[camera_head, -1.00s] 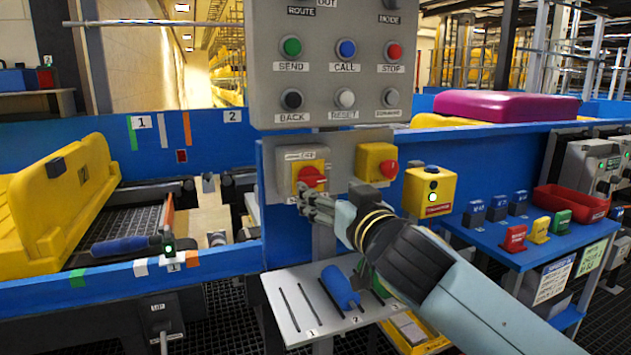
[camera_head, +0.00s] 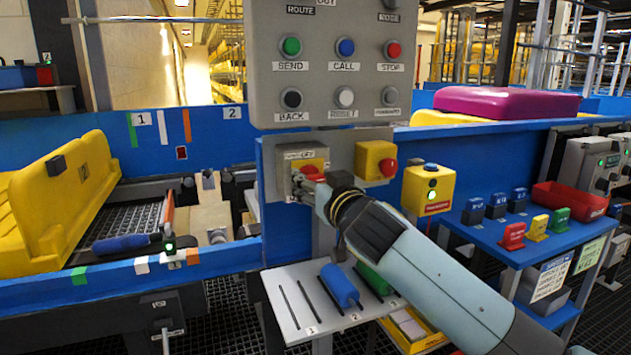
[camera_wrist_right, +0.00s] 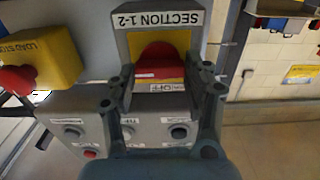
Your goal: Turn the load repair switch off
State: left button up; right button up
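The red switch knob (camera_head: 311,171) sits on a yellow plate (camera_head: 317,158) on a grey box below the button panel. In the right wrist view, the red knob (camera_wrist_right: 158,66) has a "SECTION 1-2" label on one side and an "OFF" mark on the other. My right gripper (camera_head: 302,184) is at the switch and hides part of the knob and plate. In the wrist view, its two fingers (camera_wrist_right: 162,82) stand apart on either side of the knob. I cannot tell whether they touch it. My left gripper is not in view.
A yellow box with a red stop button (camera_head: 388,167) is close beside the switch. A yellow box with a lit green lamp (camera_head: 431,183) is further right. The grey button panel (camera_head: 335,105) hangs above. A slotted shelf (camera_head: 292,322) with blue and green handles lies below.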

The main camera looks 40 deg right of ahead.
jog(key=c, duration=0.5)
jog(key=n+p, duration=0.1)
jog(key=n, duration=0.2)
jog(key=shift+n, duration=0.4)
jog(key=n+p, duration=0.1)
jog(key=n, duration=0.2)
jog(key=shift+a+n, duration=0.1)
jog(key=shift+n, duration=0.2)
jog(key=n+p, duration=0.1)
jog(key=n, duration=0.4)
jog(key=n+p, duration=0.2)
jog(key=n, duration=0.3)
jog(key=shift+a+f, duration=0.1)
jog(key=shift+f, duration=0.1)
jog(key=shift+n, duration=0.3)
